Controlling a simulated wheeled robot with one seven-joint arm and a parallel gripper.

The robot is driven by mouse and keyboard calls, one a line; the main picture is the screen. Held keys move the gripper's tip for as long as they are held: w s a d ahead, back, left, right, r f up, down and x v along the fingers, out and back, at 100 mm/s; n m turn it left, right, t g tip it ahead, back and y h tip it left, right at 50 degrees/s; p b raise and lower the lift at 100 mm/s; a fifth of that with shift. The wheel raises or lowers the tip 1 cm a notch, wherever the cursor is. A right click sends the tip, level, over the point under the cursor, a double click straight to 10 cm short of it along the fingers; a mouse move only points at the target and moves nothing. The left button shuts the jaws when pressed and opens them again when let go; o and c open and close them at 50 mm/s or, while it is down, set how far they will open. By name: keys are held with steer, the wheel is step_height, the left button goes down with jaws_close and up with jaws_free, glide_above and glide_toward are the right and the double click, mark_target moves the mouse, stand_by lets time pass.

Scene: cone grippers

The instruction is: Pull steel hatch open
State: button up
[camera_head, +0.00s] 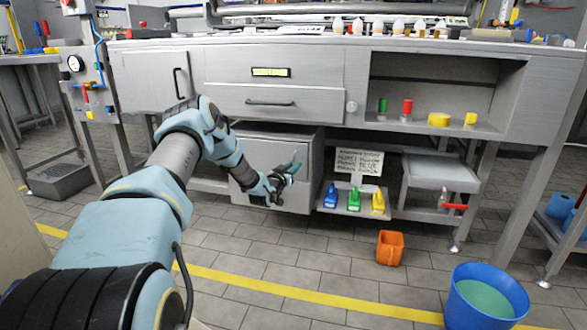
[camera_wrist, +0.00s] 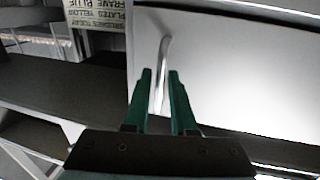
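The steel hatch (camera_head: 277,157) is the grey front of a low cabinet under the bench, and it looks closed. In the wrist view it is the pale panel (camera_wrist: 235,75) on the right. Its upright bar handle (camera_wrist: 164,48) stands near the panel's left edge. My gripper (camera_head: 290,172) is in front of the hatch's right side and hides part of it. In the wrist view the green fingers of my gripper (camera_wrist: 160,76) are apart, with the handle in line with the gap between them. I cannot tell whether either finger touches it.
A shelf with blue, green and yellow items (camera_head: 354,201) is just right of the cabinet, below a written sign (camera_head: 358,163). An orange container (camera_head: 390,248) and a blue bucket (camera_head: 486,298) stand on the floor. Tiled floor in front of the hatch is clear.

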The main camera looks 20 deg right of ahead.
steer(key=shift+c, duration=0.4)
jaws_close()
stand_by(0.9)
